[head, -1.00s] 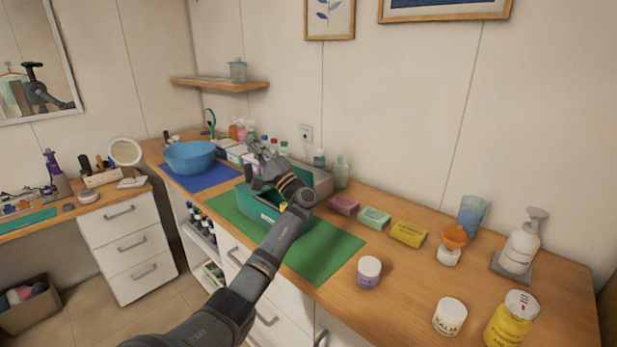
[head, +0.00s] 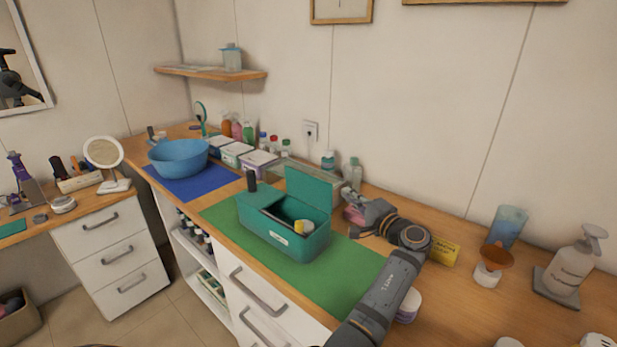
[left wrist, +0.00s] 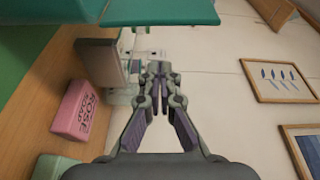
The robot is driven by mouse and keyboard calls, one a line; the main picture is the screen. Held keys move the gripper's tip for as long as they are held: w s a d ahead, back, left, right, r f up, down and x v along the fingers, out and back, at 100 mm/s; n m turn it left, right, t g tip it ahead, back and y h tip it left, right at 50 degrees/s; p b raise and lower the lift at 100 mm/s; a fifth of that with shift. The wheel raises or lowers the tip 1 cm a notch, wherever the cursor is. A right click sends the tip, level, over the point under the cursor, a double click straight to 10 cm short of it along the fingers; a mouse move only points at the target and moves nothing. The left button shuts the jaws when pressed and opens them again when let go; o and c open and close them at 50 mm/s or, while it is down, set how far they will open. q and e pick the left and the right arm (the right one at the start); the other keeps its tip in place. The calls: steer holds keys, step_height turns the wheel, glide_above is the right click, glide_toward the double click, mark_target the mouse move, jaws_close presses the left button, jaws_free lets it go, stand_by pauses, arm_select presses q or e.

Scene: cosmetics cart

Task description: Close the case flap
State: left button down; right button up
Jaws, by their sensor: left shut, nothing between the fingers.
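The teal case (head: 270,238) sits on the green mat. Its flap (head: 308,197) stands up, roughly upright, along the back right side, leaving that part of the case open. A small yellow and white item (head: 303,227) shows inside. My left gripper (head: 356,207) is shut and empty, just right of the case and behind the raised flap's right edge, apart from it as far as I can tell. In the left wrist view its fingers (left wrist: 158,72) are together, and a teal panel (left wrist: 160,12) spans the top. My right gripper is not in view.
A dark upright item (head: 251,181) stands at the case's left part. A pink soap box (left wrist: 82,110) lies near my left gripper. A yellow box (head: 440,251) and orange-topped jar (head: 494,262) are to the right. The green mat (head: 312,281) is clear in front.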

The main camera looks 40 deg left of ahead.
mark_target(323, 185)
arm_select(q)
steer(key=a+p, duration=0.3)
steer(key=a, duration=0.2)
steer(key=a+r+p, duration=0.1)
steer(key=a+p, duration=0.1)
steer(key=a, duration=0.1)
steer(key=shift+s+a+p, duration=0.2)
steer(key=shift+a+p, duration=0.05)
steer(key=shift+p, duration=0.1)
steer(key=shift+f, duration=0.2)
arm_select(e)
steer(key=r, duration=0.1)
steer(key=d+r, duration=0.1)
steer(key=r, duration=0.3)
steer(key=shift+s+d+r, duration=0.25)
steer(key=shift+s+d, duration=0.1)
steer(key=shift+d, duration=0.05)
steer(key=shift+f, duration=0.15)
